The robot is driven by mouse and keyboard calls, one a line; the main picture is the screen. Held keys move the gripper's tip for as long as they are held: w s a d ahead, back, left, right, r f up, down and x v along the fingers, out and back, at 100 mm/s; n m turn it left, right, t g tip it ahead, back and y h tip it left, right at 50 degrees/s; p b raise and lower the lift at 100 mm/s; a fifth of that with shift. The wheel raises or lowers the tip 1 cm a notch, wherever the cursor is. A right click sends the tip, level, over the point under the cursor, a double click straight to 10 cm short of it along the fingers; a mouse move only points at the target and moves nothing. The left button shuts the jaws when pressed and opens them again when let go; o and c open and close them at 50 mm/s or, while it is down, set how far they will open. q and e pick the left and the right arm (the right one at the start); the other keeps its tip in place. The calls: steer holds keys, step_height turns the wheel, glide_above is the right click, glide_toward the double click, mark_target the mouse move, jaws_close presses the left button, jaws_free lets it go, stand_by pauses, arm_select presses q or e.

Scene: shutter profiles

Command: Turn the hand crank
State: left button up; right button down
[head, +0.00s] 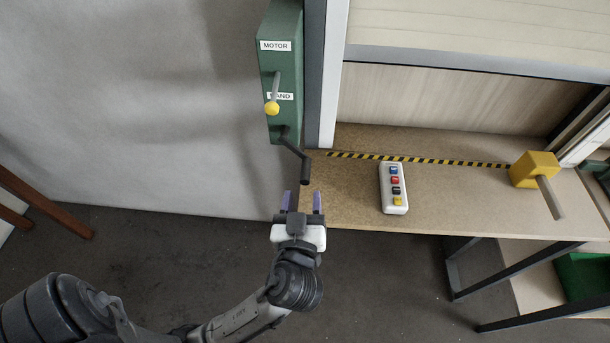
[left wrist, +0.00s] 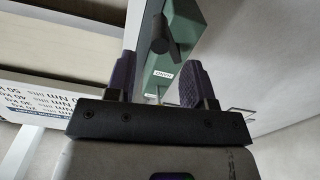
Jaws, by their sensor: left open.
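The dark hand crank (head: 293,152) sticks out from the lower part of a green gearbox (head: 283,65) in the head view, and its grip hangs down at the end of the arm. The gearbox carries labels "MOTOR" and "HAND", and a lever with a yellow knob (head: 271,108) sits by "HAND". My left gripper (head: 303,201) is open and empty, just below the crank's grip and apart from it. In the left wrist view the crank (left wrist: 161,36) shows ahead, between and beyond the purple fingertips (left wrist: 155,80). My right gripper is not in view.
A wooden bench (head: 345,190) lies to the right of the crank. It holds a white button box (head: 394,188) and a yellow block with a grey bar (head: 535,169). A black-yellow strip (head: 430,161) runs along the back. The grey wall left of the gearbox is clear.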

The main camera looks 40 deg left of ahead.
mark_target(305, 177)
arm_select(q)
steer(key=shift+x, duration=2.85)
jaws_close()
